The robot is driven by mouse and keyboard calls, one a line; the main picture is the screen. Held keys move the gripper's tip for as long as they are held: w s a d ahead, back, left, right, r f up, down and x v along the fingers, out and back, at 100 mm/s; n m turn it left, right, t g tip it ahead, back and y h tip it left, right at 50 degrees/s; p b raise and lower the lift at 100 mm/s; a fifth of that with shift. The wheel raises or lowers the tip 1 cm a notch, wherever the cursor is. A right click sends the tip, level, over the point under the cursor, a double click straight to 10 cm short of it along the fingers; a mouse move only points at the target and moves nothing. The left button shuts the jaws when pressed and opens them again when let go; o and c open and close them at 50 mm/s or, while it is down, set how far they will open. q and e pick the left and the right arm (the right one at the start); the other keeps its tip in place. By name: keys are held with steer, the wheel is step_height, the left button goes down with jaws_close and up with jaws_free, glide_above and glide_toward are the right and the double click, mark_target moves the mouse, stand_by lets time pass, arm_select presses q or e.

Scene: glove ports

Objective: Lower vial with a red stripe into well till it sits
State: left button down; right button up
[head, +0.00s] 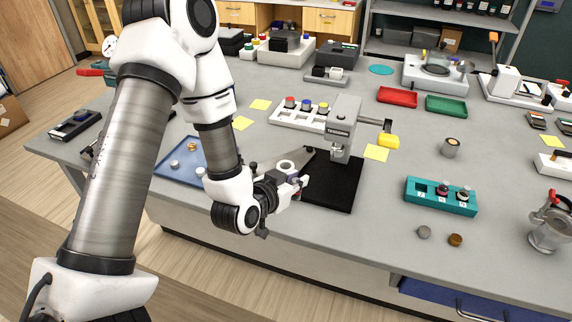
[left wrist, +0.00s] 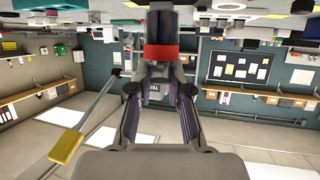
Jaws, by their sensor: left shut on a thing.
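The vial with a red stripe shows in the left wrist view, its red stripe (left wrist: 161,52) beyond my fingertips with a dark grey-blue body past it. My left gripper (left wrist: 160,88) is shut on this vial. In the head view my left gripper (head: 298,181) is above the left part of the black mat, beside the grey press; the vial is too small and covered there to make out. A teal block (head: 411,197) with numbered wells stands to the right, well apart from my gripper. Its left well looks empty; the others hold dark-topped vials. My right gripper is out of view.
The grey press (head: 345,115) with a yellow-ended lever (head: 388,141) stands on the black mat (head: 343,192) near my gripper. A blue tray (head: 172,171) lies left, behind my arm. Two small caps (head: 424,232) lie before the teal block. Bench between mat and block is clear.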

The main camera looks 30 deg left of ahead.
arm_select(q)
steer(key=w+a+f+p, duration=0.1)
steer(key=w+a+p, duration=0.1)
steer(key=w+a, duration=0.1)
steer(key=w+a+f+p, duration=0.2)
steer(key=w+a, duration=0.2)
steer(key=w+a+f+p, duration=0.2)
steer(key=w+a, duration=0.1)
steer(key=w, duration=0.1)
steer(key=shift+w+a+f, duration=0.15)
steer(key=shift+w+a, duration=0.15)
steer(key=shift+a, duration=0.05)
steer(key=shift+d, duration=0.1)
steer(key=shift+s+f, duration=0.1)
steer(key=shift+f, duration=0.15)
steer(key=c, duration=1.1)
jaws_free()
